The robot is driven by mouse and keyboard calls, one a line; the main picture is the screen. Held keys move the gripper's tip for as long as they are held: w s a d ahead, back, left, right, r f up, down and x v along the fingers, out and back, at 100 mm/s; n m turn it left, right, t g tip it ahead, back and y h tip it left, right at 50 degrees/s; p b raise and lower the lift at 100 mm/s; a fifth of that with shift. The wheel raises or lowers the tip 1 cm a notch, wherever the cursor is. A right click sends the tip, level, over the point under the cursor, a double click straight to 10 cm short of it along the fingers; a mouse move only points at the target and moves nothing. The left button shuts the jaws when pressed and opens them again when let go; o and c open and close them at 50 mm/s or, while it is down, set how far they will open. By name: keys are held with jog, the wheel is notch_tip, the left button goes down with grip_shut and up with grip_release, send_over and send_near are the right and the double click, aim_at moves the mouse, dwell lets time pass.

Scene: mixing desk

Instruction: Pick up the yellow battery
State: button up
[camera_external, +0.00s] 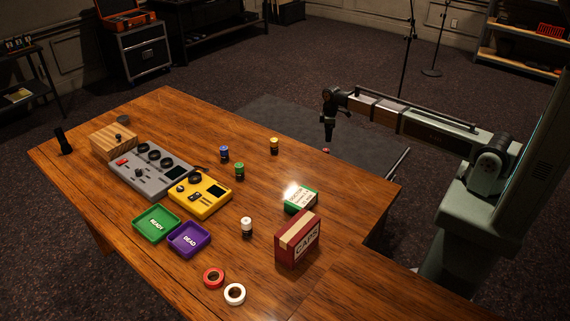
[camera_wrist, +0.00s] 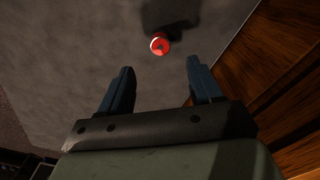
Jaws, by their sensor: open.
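The yellow battery (camera_external: 274,146), dark-bodied with a yellow top, stands upright near the far edge of the wooden table in the external view. It does not show in the wrist view. My gripper (camera_external: 328,136) is to its right, raised near the table's far right edge, with a clear gap between them. In the wrist view my gripper (camera_wrist: 159,68) has its two fingers spread with nothing between them. A round red-topped object (camera_wrist: 160,45) lies beyond the fingertips there; its red top also peeks out below my gripper in the external view (camera_external: 326,150).
Blue (camera_external: 224,153), green (camera_external: 239,171) and white (camera_external: 246,227) batteries stand on the table (camera_external: 330,197). A yellow tester (camera_external: 201,196), grey mixer (camera_external: 150,170), two small trays, tape rolls, a green-and-white box (camera_external: 300,198) and a red box (camera_external: 297,241) occupy other spots.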

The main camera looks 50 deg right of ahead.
jog(key=m+y, duration=0.1)
jog(key=m, duration=2.8)
send_near(274, 139)
jog(key=shift+t, duration=0.3)
jog(key=f, duration=0.6)
jog(key=shift+w+a+f, duration=0.1)
jog(key=shift+a+f, duration=0.45)
jog(key=shift+f, duration=2.45)
jog(key=shift+c, duration=0.2)
grip_shut()
